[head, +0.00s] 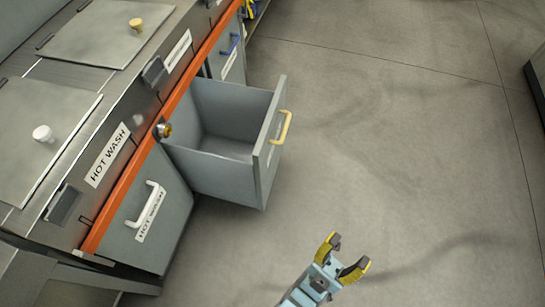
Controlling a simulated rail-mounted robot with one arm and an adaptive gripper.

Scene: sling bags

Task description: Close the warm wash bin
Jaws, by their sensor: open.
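A grey bin with a yellow handle (284,127) is pulled out of the cabinet. Its inside (224,148) shows and looks empty. A small label on its front is seen too edge-on to read, and a label above it is too small to read, so I cannot confirm the warm wash name by text. My gripper (348,252) is open and empty, with yellow and dark fingers, over the floor below and right of the open bin. It touches nothing visible.
A shut bin labelled HOT WASH with a white handle (146,204) is on the near side. A bin with a blue handle (230,43) is on the far side. An orange strip (120,188) edges the counter. The concrete floor (410,130) to the right is clear.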

